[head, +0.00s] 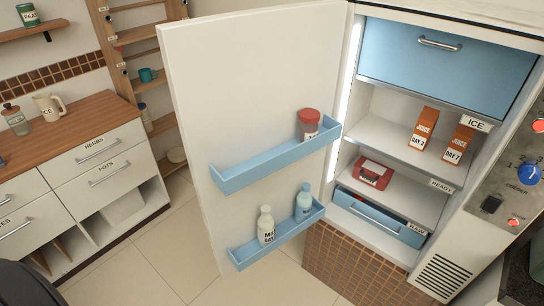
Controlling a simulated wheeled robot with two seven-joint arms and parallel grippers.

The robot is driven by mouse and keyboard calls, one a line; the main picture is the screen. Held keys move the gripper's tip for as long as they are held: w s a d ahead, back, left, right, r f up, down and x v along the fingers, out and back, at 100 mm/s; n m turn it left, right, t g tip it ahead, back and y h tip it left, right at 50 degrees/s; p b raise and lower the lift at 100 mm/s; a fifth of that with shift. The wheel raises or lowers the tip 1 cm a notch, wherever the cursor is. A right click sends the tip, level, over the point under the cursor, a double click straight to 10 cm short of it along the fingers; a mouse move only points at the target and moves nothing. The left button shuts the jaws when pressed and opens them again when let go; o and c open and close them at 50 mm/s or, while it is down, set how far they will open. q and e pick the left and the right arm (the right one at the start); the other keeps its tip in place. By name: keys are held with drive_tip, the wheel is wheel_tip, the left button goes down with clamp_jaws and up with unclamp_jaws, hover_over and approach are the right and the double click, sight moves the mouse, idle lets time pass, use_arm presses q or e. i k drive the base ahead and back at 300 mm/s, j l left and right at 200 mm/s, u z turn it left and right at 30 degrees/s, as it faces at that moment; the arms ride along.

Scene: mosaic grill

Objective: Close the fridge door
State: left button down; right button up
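The fridge (455,190) stands at the right with its interior facing me. Its white door (240,85) is swung wide open to the left, showing its inner side with two blue door racks. The upper rack (270,167) holds a jar with a red lid (309,124). The lower rack (280,238) holds a white bottle (265,226) and a blue bottle (304,202). The door's hinge side is next to the fridge's left edge. The door's outer side is hidden. Neither gripper shows in the head view.
Inside the fridge are a blue drawer (440,57) marked ICE, juice cartons (424,129), a red box (372,174) and a lower blue drawer (375,220). A wooden-topped cabinet (100,165) stands at the left. Tiled floor (150,260) is clear between it and the door.

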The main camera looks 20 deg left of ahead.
sight(240, 83)
drive_tip(key=i+j+z, duration=0.1)
drive_tip(key=j+z, duration=0.3)
drive_tip(key=j, duration=0.5)
drive_tip(key=j+z, duration=0.45)
drive_tip(key=j, duration=0.45)
drive_tip(key=k+j+z, duration=0.15)
drive_tip(key=j+z, duration=0.25)
drive_tip(key=j, duration=0.5)
